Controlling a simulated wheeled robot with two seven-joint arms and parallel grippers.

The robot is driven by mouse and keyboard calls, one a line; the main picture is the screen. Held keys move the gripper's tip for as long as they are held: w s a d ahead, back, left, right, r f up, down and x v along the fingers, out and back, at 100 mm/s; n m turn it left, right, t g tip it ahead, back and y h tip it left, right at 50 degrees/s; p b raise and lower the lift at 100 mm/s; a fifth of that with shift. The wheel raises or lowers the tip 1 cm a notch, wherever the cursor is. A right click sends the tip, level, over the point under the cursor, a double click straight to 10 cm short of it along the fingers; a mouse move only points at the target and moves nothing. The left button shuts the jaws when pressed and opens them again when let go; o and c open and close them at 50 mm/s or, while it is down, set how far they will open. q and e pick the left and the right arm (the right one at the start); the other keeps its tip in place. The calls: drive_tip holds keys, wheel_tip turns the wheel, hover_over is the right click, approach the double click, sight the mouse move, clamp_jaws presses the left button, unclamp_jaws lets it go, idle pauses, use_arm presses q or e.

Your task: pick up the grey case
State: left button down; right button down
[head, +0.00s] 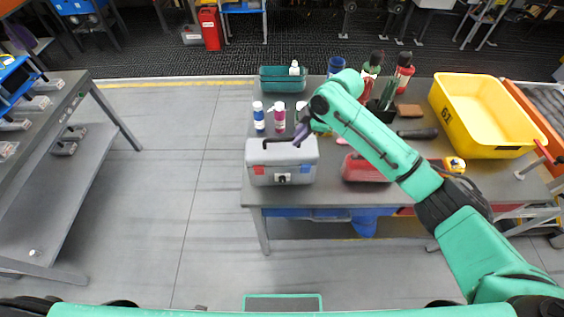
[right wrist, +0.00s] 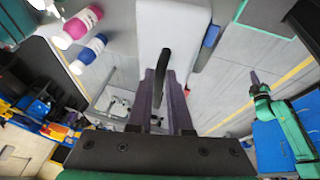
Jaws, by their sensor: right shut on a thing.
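The grey case (head: 283,174) is at the left front corner of the grey table, upright, with a black handle on top and red and blue marks. It also shows, pale, in the right wrist view (right wrist: 172,25). My right gripper (head: 300,132) comes down on the case from above, its fingers shut on the black handle (right wrist: 163,70). The case appears to rest on the table; no gap shows under it. My left gripper (right wrist: 254,78) seems to show small at the right of the right wrist view; its fingers are too small to read.
A red box (head: 364,169) is to the right, under my arm. A yellow crate (head: 446,115) is at the far right.

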drive_tip(key=shift+w+a+r+b, duration=0.1)
drive_tip(key=shift+r+b, duration=0.2)
drive_tip(key=shift+r, duration=0.4)
wheel_tip(320, 180, up, 19)
drive_tip(key=b, duration=0.5)
drive_tip(key=shift+f, duration=0.1)
drive_tip(key=shift+s+b, duration=0.3)
drive_tip(key=shift+s, duration=0.6)
drive_tip(key=shift+f, duration=0.1)
